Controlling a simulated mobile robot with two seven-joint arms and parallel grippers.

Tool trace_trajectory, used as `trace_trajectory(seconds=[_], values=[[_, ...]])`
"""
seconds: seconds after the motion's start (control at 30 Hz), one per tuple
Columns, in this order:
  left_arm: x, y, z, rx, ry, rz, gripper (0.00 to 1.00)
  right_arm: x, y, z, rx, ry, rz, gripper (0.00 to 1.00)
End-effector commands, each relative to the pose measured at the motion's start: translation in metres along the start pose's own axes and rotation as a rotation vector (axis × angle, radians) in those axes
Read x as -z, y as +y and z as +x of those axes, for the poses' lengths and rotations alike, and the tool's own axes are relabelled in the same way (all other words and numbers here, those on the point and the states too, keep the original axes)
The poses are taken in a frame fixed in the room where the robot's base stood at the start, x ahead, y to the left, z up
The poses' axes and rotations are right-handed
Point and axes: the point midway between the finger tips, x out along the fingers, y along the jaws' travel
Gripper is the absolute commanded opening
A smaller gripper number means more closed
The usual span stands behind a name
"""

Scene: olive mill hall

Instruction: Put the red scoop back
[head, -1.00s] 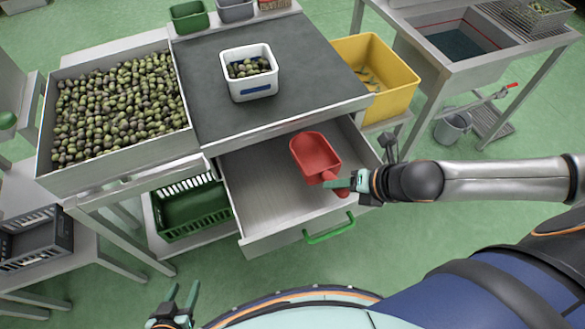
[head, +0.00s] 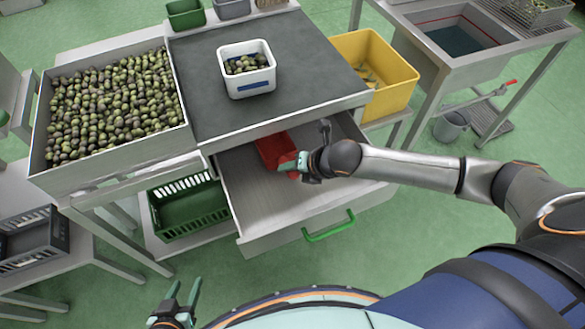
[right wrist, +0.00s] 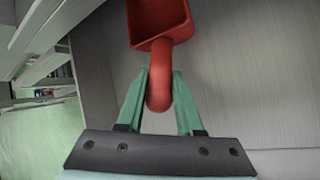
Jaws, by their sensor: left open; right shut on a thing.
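The red scoop (head: 275,150) is in the open drawer (head: 262,208), toward its back, partly under the worktop edge. My right gripper (head: 292,164) is shut on the scoop's handle. In the right wrist view the scoop (right wrist: 158,22) points away from me, with its handle between the two green fingers of the gripper (right wrist: 160,100). I cannot tell whether the scoop touches the drawer floor. My left gripper (head: 180,300) is open and empty at the bottom left, above the floor.
A white tub of olives (head: 247,84) stands on the dark worktop (head: 300,60) above the drawer. A large olive tray (head: 110,160) is at left, a green crate (head: 188,214) below. A yellow bin (head: 398,90) stands at right. The drawer's front part is empty; its green handle (head: 328,228) faces me.

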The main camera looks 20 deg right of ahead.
Motion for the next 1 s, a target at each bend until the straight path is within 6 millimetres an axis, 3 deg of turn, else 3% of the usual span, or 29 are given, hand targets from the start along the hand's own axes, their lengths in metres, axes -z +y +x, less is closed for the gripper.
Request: trace_trajectory(seconds=[0.3,0.33,0.6,0.87,1.0], values=[[0.003,0.001,0.0,-0.002,0.007,0.001,0.5,0.0,-0.001,0.002,-0.001,-0.001,0.0,0.0],[0.003,0.001,0.0,-0.002,0.006,0.001,0.5,0.001,-0.002,0.002,0.001,0.0,0.0,0.37],[0.002,0.0,0.0,0.0,0.002,0.001,0.5,0.001,-0.002,0.002,0.001,0.0,0.0,0.65],[-0.001,-0.002,0.001,0.004,-0.004,0.001,0.5,0.0,-0.001,0.0,0.0,0.0,0.0,0.65],[0.001,-0.003,-0.001,0.005,-0.004,0.001,0.5,-0.001,0.0,-0.012,0.001,-0.001,-0.001,0.65]])
